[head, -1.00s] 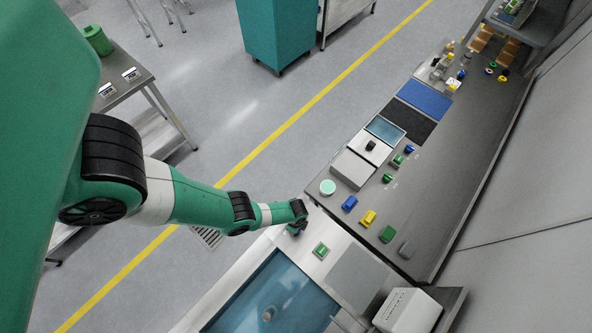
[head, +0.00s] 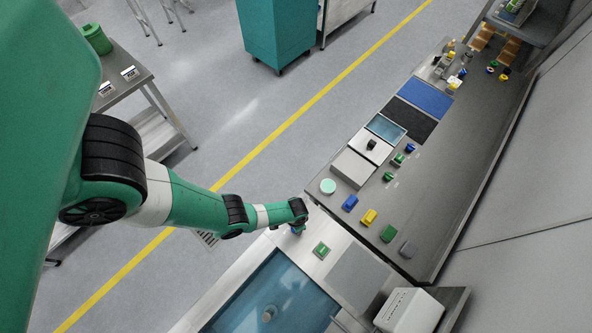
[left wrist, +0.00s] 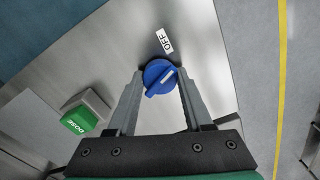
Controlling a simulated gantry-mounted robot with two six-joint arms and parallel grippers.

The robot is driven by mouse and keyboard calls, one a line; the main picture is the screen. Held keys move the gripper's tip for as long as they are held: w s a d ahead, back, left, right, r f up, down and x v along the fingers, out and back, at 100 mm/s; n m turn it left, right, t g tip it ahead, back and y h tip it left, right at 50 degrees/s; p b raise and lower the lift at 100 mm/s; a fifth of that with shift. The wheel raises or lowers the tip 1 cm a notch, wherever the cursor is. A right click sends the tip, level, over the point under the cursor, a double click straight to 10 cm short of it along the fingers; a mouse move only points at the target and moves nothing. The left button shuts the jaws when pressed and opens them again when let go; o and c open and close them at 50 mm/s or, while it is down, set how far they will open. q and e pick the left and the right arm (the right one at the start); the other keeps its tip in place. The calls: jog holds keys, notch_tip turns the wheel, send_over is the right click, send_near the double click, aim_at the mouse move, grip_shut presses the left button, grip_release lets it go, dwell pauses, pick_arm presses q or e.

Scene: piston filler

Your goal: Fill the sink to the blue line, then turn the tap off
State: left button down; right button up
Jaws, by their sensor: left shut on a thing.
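The blue tap knob (left wrist: 160,77) sits between the fingers of my left gripper (left wrist: 159,82) in the left wrist view. The gripper is shut on the knob. A white mark on the knob is angled to the upper right and does not line up with the OFF label (left wrist: 164,41). In the head view my left gripper (head: 297,222) is over the counter corner beside the sink, with a bit of blue under it. The sink (head: 248,310) holds bluish water with a round drain visible through it. I cannot make out the blue line. My right gripper is out of view.
A green DONE button (left wrist: 79,121) is left of the knob; it also shows in the head view (head: 321,249). A white box (head: 408,311) stands right of the sink. A long bench (head: 455,190) with coloured blocks and mats runs to the upper right.

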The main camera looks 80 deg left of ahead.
pick_arm(q)
jog(key=shift+n, duration=2.2)
jog(key=shift+c, duration=1.5)
grip_release()
